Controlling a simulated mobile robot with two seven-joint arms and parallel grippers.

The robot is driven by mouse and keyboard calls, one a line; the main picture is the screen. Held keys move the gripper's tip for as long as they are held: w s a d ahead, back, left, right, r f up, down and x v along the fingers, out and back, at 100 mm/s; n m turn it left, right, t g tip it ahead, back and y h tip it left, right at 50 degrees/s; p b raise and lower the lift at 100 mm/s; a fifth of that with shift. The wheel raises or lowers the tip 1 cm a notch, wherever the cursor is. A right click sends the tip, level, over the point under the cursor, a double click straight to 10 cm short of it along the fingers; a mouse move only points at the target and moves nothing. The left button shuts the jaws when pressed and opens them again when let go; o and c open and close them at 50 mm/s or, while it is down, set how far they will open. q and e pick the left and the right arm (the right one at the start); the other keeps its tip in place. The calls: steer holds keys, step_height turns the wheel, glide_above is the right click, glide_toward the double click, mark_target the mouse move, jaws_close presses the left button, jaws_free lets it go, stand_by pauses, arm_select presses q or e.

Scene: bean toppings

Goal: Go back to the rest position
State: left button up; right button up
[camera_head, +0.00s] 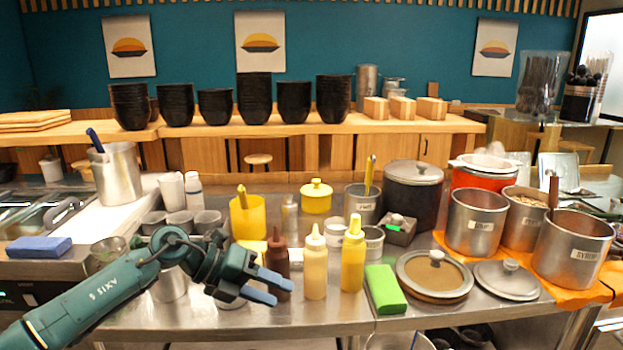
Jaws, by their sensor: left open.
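My left gripper (266,287) is in the camera_head view, at the end of the green arm that comes in from the lower left. Its two blue-grey fingers are apart with nothing between them. It hovers over the front part of the steel counter (330,322), in front of the brown sauce bottle (278,262) and partly hiding it. A cream bottle (315,262) and a yellow bottle (352,254) stand upright just to its right. My right gripper is not in view.
A green block (384,289) and lidded pan (434,273) are right of the bottles. Steel pots (476,222) stand on an orange cloth at the right. A yellow container (248,218) and small cups are behind the arm. Black bowl stacks (254,98) line the rear counter.

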arm_select(q)
steer(key=s+d+f+n+t+h+p, duration=0.1)
steer(key=s+d+n+t+h+p, duration=0.1)
steer(key=s+d+n+t+h, duration=0.85)
steer(key=s+a+f+n+y, duration=0.7)
steer(key=a+f+n+y, duration=0.1)
steer(key=n, duration=0.4)
steer(key=s+a+f+n+g+y+p, duration=0.1)
steer(key=s+a+f+n+y, duration=0.7)
steer(key=f+n, duration=0.4)
steer(key=shift+a+f+n+y+p, duration=0.3)
steer(key=shift+a+y, duration=0.25)
steer(key=shift+y, duration=0.7)
steer(key=shift+g, duration=0.25)
